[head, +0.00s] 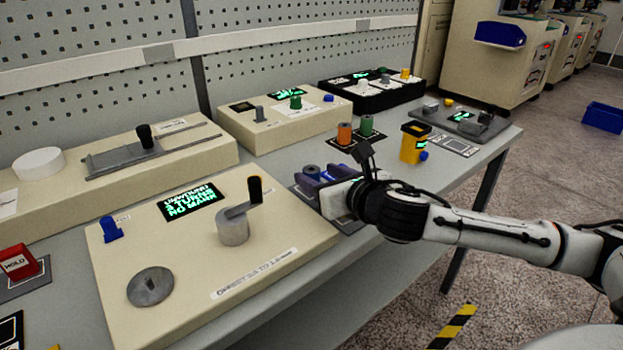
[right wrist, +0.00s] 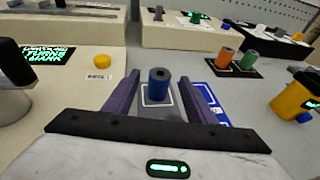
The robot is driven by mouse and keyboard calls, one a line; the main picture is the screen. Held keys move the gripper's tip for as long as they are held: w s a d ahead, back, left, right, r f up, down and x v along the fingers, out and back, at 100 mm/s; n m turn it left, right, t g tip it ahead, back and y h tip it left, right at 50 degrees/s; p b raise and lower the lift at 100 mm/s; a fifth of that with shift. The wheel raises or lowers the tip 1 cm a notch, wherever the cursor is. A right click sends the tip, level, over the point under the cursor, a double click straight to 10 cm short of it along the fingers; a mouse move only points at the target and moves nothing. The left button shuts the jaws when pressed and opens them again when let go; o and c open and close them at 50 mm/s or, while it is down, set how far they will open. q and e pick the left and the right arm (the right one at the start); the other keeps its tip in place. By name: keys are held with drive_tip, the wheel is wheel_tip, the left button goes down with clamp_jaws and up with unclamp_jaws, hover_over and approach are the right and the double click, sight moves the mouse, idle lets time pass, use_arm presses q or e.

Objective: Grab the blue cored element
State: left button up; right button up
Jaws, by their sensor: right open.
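The blue cored element (right wrist: 158,86), a short upright blue cylinder with a dark hole in its top, stands on a grey mat with a white outline in the right wrist view. It also shows in the head view (head: 312,171), partly hidden by my right gripper. My right gripper (right wrist: 159,84) is open, with one purple finger on each side of the element. The fingers look apart from it. In the head view the right gripper (head: 318,180) reaches low over the table from the right. My left gripper is not in view.
An orange spool (head: 344,134) and a green spool (head: 366,125) stand on a dark mat behind. A yellow device (head: 415,143) stands to the right, near the table's edge. A cream crank panel (head: 140,282) lies to the left. Cream boxes line the back.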

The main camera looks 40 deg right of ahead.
drive_tip(key=shift+x, duration=1)
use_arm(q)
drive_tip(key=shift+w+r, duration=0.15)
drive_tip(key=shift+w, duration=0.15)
use_arm(e)
drive_tip(key=shift+w, duration=0.1)
drive_tip(key=c, duration=1.1)
drive_tip(key=shift+c, duration=0.2)
